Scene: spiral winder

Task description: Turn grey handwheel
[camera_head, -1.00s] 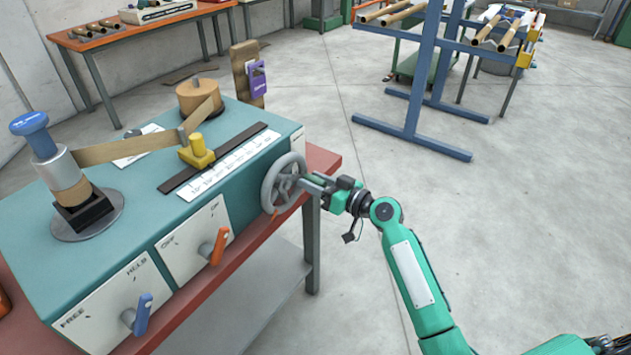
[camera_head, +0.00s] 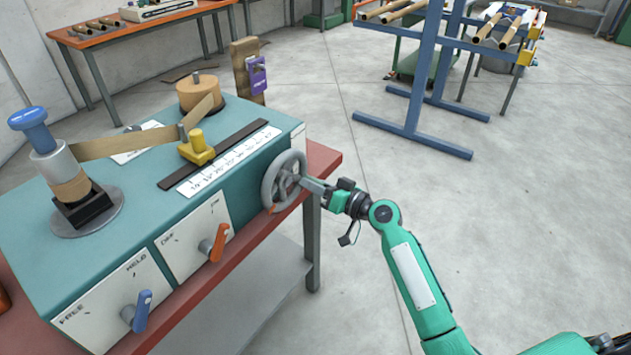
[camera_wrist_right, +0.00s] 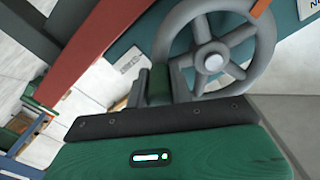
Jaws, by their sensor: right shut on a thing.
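The grey handwheel (camera_head: 284,182) is mounted upright on the right end of the teal winder (camera_head: 150,205). It also shows in the right wrist view (camera_wrist_right: 210,58), with spokes around a pale hub. My right gripper (camera_head: 308,184) reaches in from the right and is shut at the wheel's near side. In the right wrist view the fingers (camera_wrist_right: 165,88) meet the lower left of the rim; they partly hide what they grip. An orange mark shows at the wheel's lower edge in the head view. My left gripper is not in view.
On the winder are a yellow pointer (camera_head: 197,150) beside a scale, a paper roll (camera_head: 199,92) and a blue-knobbed spindle (camera_head: 38,140). Orange (camera_head: 217,243) and blue (camera_head: 140,312) levers stick out in front. A blue rack (camera_head: 425,85) stands behind; the floor at right is open.

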